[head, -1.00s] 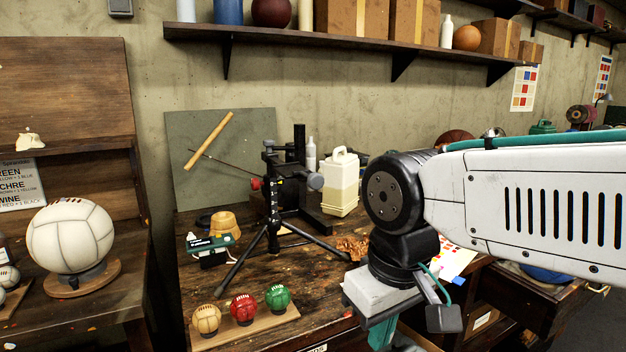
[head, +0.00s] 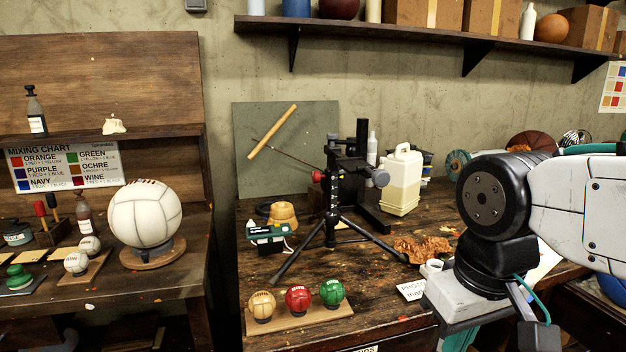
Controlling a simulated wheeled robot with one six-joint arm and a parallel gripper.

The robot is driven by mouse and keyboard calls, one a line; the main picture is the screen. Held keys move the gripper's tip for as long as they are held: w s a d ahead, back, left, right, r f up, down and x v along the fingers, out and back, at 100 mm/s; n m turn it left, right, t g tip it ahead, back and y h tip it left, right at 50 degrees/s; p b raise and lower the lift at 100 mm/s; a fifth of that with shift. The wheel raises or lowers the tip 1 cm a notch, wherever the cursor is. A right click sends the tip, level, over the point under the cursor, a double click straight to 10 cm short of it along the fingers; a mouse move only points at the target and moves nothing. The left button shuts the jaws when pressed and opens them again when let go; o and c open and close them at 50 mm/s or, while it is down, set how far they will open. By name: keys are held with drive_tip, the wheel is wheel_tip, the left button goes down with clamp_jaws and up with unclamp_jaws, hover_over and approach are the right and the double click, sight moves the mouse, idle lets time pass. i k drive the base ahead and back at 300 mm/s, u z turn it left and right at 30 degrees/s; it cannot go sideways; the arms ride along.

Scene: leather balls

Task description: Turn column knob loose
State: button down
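A black column (head: 362,150) stands upright on the wooden bench, behind a black tripod stand (head: 333,205) with splayed legs. A round grey knob (head: 380,178) sticks out on the right side of this assembly, and a red knob (head: 318,176) on its left. I cannot tell which is the column knob.
A pale jug (head: 403,181) stands right of the column. Three small balls, tan, red and green, sit on a wooden board (head: 300,319) at the bench front. Brown scraps (head: 420,249) lie between tripod and arm. A shelf (head: 440,38) runs above. A white ball (head: 144,214) stands left.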

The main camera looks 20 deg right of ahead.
sight(316, 177)
drive_tip(key=u, duration=0.55)
drive_tip(key=k, duration=0.65)
drive_tip(key=u, duration=0.8)
drive_tip(key=i, duration=1.4)
drive_tip(key=z, duration=1.1)
drive_tip(key=i, duration=0.4)
drive_tip(key=z, duration=0.3)
